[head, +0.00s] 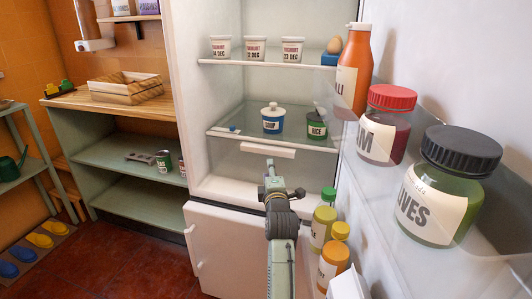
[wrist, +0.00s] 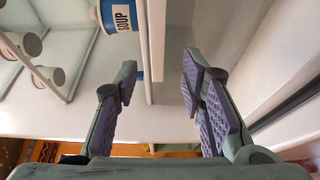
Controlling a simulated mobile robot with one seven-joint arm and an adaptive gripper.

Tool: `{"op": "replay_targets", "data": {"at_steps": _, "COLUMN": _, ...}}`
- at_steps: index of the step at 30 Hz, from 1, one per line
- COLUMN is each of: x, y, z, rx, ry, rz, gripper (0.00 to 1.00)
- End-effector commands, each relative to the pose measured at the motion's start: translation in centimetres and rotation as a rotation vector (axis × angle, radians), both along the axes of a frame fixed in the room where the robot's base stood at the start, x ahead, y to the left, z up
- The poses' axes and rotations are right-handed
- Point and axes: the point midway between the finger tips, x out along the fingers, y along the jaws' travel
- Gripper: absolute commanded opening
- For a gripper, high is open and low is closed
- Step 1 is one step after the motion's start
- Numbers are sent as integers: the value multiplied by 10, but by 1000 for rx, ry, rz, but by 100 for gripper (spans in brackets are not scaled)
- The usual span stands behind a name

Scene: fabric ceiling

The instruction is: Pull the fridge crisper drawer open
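The crisper drawer (head: 232,153) is a clear, greyish box under the fridge's lower glass shelf, and it looks shut. Its white bar handle (head: 268,150) runs level across the front. My gripper (head: 271,178) is in front of the drawer, just below the handle in the head view. In the wrist view my gripper (wrist: 158,72) is open, with its purple pads apart and nothing held. The white handle (wrist: 157,38) shows upright there, between the two finger lines. I cannot tell how deep it sits between them.
A soup tub (head: 272,118) and a rice jar (head: 317,123) stand on the shelf (head: 222,132) above the drawer. The open fridge door at right carries a red-lidded jar (head: 387,123), an olive jar (head: 447,185) and bottles (head: 322,226) close to my arm.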

Motion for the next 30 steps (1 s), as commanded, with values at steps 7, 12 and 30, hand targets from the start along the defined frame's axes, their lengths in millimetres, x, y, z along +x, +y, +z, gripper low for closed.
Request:
{"op": "replay_targets", "data": {"at_steps": 7, "x": 39, "y": 5, "z": 5, "rx": 1, "ry": -2, "rz": 3, "gripper": 37}}
{"op": "replay_targets", "data": {"at_steps": 12, "x": 70, "y": 7, "z": 4, "rx": 1, "ry": -2, "rz": 3, "gripper": 37}}
{"op": "replay_targets", "data": {"at_steps": 30, "x": 103, "y": 10, "z": 2, "rx": 2, "ry": -4, "rz": 2, "gripper": 37}}
